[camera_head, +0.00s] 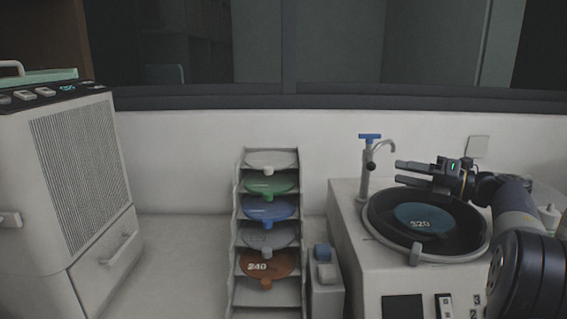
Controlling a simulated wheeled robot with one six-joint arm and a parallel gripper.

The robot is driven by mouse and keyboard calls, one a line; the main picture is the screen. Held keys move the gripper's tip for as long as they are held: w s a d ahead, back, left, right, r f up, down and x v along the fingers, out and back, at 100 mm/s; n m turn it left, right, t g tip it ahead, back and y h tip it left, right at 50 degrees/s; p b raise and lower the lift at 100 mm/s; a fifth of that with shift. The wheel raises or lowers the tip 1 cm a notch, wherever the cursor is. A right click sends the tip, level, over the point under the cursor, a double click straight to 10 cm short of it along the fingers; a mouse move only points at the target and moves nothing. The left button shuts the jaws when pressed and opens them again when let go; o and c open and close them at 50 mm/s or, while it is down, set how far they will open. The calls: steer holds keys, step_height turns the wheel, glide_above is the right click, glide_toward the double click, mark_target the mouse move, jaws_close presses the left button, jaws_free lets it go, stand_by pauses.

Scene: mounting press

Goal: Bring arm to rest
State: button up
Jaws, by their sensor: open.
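My gripper (407,173) is at the right of the head view, over the back of a round black basin. Its two fingers point left and are apart, with nothing between them. My dark arm reaches in from the right edge. A teal disc marked 320 (422,219) lies in the black basin (378,226) of a white machine (350,252), below and in front of the gripper. The gripper looks to be above the disc, not touching it.
A tap with a blue handle (369,137) stands just left of the gripper. A rack (240,225) holds several coloured discs, including an orange one marked 240 (284,265). A large grilled machine (75,160) stands at the left. Bare counter (175,250) lies between it and the rack.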

mark_target(374, 169)
steer(key=p+x, duration=0.1)
steer(key=x, duration=0.8)
steer(key=shift+s+r, duration=0.1)
steer(key=shift+a+f+m+t+b, duration=0.15)
steer(key=shift+f+m+t+b, duration=0.2)
steer(key=shift+b, duration=0.45)
steer(key=shift+a+r+t+h+b, duration=0.15)
steer(key=shift+t+h+b, duration=0.2)
steer(key=shift+t+h, duration=0.15)
steer(key=w+a+m+t+h+p, duration=0.2)
steer(key=w+m+h+p, duration=0.2)
steer(key=m+h, duration=0.4)
steer(key=w+a+m+t+h+p, duration=0.2)
steer(key=m+h, duration=0.6)
steer(key=h, duration=0.6)
steer(key=w+a+p, duration=0.1)
steer(key=w+p, duration=0.1)
steer(key=shift+a+r+p, duration=0.3)
steer(key=shift+a, duration=0.05)
steer(key=shift+w+f+h+p, duration=0.1)
steer(key=shift+f+h+p, duration=0.05)
steer(key=shift+h+p, duration=0.25)
